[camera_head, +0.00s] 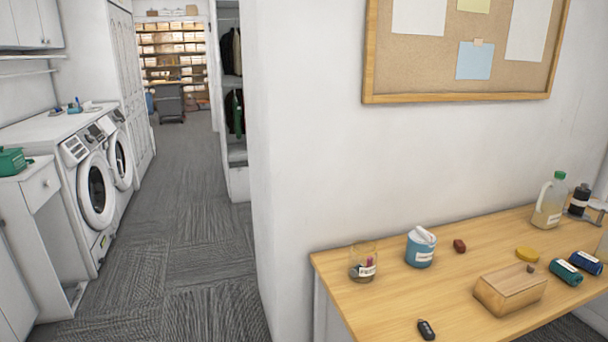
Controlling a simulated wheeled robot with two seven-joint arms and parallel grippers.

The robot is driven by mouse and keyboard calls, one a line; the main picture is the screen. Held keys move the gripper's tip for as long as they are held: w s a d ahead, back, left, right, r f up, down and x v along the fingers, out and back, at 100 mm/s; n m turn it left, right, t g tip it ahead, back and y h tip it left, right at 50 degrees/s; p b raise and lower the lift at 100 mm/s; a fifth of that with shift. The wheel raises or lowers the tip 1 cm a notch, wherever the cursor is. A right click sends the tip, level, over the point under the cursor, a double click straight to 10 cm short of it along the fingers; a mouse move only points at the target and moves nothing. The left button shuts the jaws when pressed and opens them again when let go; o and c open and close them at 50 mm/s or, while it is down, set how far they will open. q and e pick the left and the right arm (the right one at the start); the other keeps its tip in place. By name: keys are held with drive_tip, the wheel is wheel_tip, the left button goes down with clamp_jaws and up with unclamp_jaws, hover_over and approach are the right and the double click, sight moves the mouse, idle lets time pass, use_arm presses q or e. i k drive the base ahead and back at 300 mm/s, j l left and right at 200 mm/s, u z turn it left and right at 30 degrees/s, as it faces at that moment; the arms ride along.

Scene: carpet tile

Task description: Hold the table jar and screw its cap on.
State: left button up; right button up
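A clear glass jar (363,265) with a white label stands upright at the left end of the wooden table (400,303). Its top looks open, and small dark and reddish items show inside. A round yellow disc (527,253), which looks like a cap, lies flat on the table toward the right, apart from the jar. I cannot tell for certain that it belongs to this jar. Neither of my grippers is in view.
A jug (550,202) and rolled dark items (566,272) are at the right. A small black object (426,329) lies in front. Carpet (190,250) is open at left.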

sight(363, 253)
drive_tip(key=z, duration=1.3)
drive_tip(key=i+l+u, duration=0.1)
drive_tip(key=u, duration=0.3)
drive_tip(key=l+u, duration=0.15)
drive_tip(key=u, duration=0.25)
drive_tip(key=i+l+u, duration=0.1)
drive_tip(key=u, duration=0.3)
drive_tip(key=l+u, duration=0.5)
drive_tip(key=l, duration=0.35)
drive_tip(key=l+u, duration=0.15)
drive_tip(key=l, duration=0.4)
drive_tip(key=k+l+u, duration=0.15)
drive_tip(key=l, duration=0.35)
drive_tip(key=l+u, duration=0.15)
drive_tip(key=l, duration=0.35)
drive_tip(key=k+l+u, duration=0.15)
drive_tip(key=l, duration=0.35)
drive_tip(key=k+l+u, duration=0.15)
drive_tip(key=l, duration=0.35)
drive_tip(key=k+l, duration=0.1)
drive_tip(key=l, duration=0.3)
drive_tip(key=k+l, duration=0.1)
drive_tip(key=l, duration=0.3)
drive_tip(key=k+l, duration=0.1)
drive_tip(key=l, duration=0.3)
